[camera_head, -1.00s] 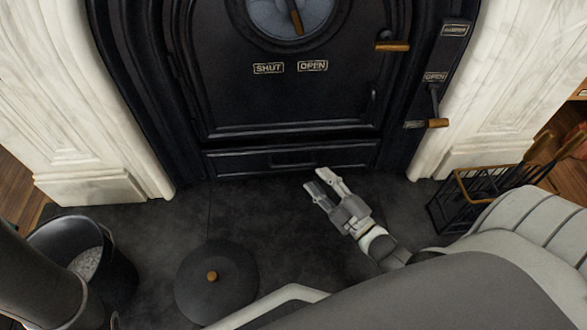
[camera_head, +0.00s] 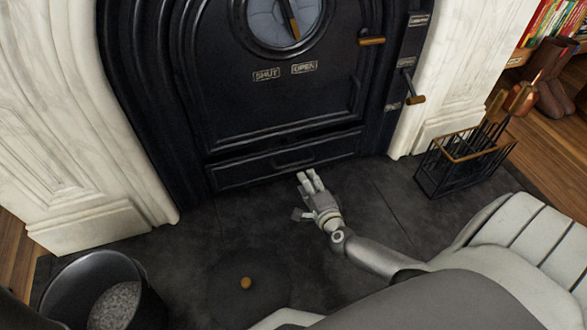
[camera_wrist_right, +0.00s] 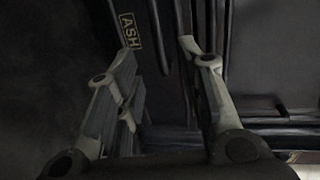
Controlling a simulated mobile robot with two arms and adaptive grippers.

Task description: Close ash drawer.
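The ash drawer (camera_head: 240,172) is a long black front low on the stove, under the big door, with a small handle (camera_head: 293,164). It looks close to flush, but I cannot tell whether a gap remains. My right gripper (camera_head: 307,174) is just in front of and below the drawer, right of its middle. In the right wrist view its fingers (camera_wrist_right: 157,52) are spread apart with nothing held between them, and an ASH label (camera_wrist_right: 129,31) shows beside the left fingertip. Contact with the drawer cannot be told. My left gripper is out of view.
A black bucket of grey ash (camera_head: 85,282) stands at lower left. A dark round lid with a brass knob (camera_head: 246,283) lies on the hearth. A wire tool basket (camera_head: 440,168) stands at right. White marble legs (camera_head: 95,225) flank the stove.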

